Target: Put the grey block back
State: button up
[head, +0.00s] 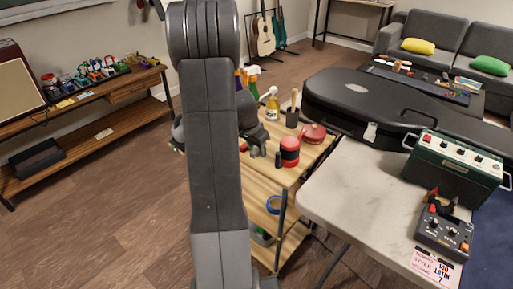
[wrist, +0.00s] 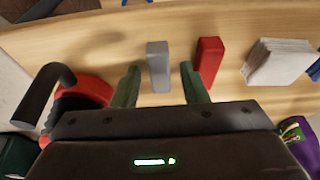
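A grey block (wrist: 158,66) stands on a light wooden surface (wrist: 115,40) in the wrist view. My gripper (wrist: 161,75) is open, its two dark green fingers on either side of the grey block in the picture. A gap shows between the block and each finger, so it is not gripped. I cannot tell the height of the fingertips over the wood. In the head view my arm hides most of the gripper and I cannot make out the grey block.
A red block (wrist: 207,60) stands just right of the right finger. White stacked sheets (wrist: 278,61) lie farther right, and a red and black thing (wrist: 75,105) is at left. In the head view, a red jar (head: 290,152) and bottles crowd the wooden cart (head: 296,172).

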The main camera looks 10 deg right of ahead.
jog(key=shift+r, duration=0.15)
jog(key=shift+r, duration=0.3)
jog(key=p+v, duration=0.1)
jog(key=v, duration=1)
jog(key=shift+s+a+r, duration=0.15)
jog(key=shift+o, duration=0.2)
